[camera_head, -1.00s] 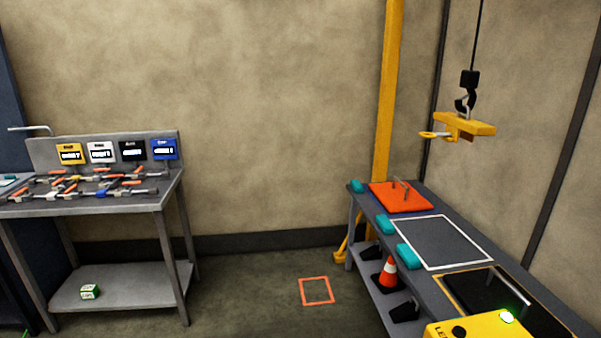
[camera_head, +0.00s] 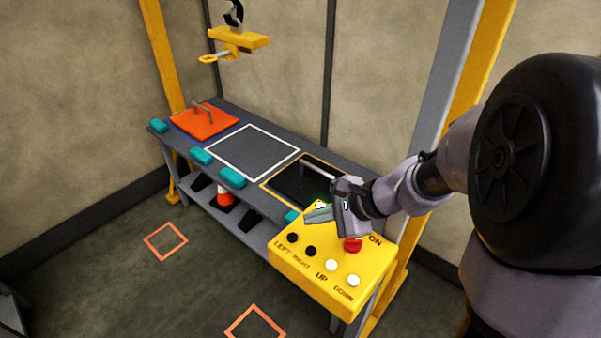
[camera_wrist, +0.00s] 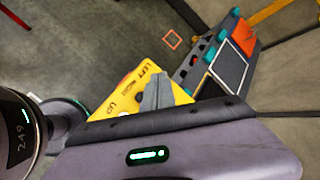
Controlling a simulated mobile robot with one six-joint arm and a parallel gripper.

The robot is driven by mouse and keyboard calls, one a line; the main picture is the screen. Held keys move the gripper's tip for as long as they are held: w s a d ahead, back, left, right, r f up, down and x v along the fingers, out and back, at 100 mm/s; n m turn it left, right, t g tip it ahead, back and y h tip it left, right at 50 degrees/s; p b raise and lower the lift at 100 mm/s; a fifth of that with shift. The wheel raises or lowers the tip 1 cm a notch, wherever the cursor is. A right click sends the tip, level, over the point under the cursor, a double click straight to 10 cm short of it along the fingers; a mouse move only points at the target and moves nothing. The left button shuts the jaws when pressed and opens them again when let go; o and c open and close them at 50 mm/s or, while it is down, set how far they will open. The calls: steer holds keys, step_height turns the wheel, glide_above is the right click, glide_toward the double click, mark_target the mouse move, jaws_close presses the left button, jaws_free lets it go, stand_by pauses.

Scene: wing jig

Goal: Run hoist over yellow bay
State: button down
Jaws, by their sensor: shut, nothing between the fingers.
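The hoist's black hook (camera_head: 233,14) carries a yellow clamp (camera_head: 240,41), hanging high above the bench's left half. The yellow-outlined bay (camera_head: 267,183) is at the bench's near right end and holds a dark plate (camera_head: 300,186) with a handle. The yellow control box (camera_head: 290,258) has black LEFT (camera_head: 292,238) and RIGHT (camera_head: 311,251) buttons, white UP (camera_head: 331,265) and DOWN (camera_head: 353,280) buttons, and a red button (camera_head: 353,244) by ON. My gripper (camera_head: 318,214) is shut and empty above the box's back edge; its fingers also show in the wrist view (camera_wrist: 160,92).
A white-outlined bay (camera_head: 252,152) in the middle is empty. An orange plate (camera_head: 205,121) with a handle lies at the left end. Teal blocks (camera_head: 232,177) line the front edge. A cone (camera_head: 224,193) is on the lower shelf. Orange squares (camera_head: 166,240) mark open floor.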

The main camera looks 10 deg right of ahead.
mark_target(315, 251)
steer(key=shift+w+d+f, duration=0.1)
steer(key=shift+w+d, duration=0.1)
steer(key=shift+d, duration=0.15)
step_height(315, 251, down, 9)
steer(key=b, duration=0.7)
steer(key=shift+b, duration=0.3)
stand_by(1.5)
steer(key=shift+f+b, duration=0.35)
steer(key=shift+b, duration=0.2)
steer(key=shift+f+b, duration=0.4)
steer(key=shift+b, duration=0.1)
stand_by(3.7)
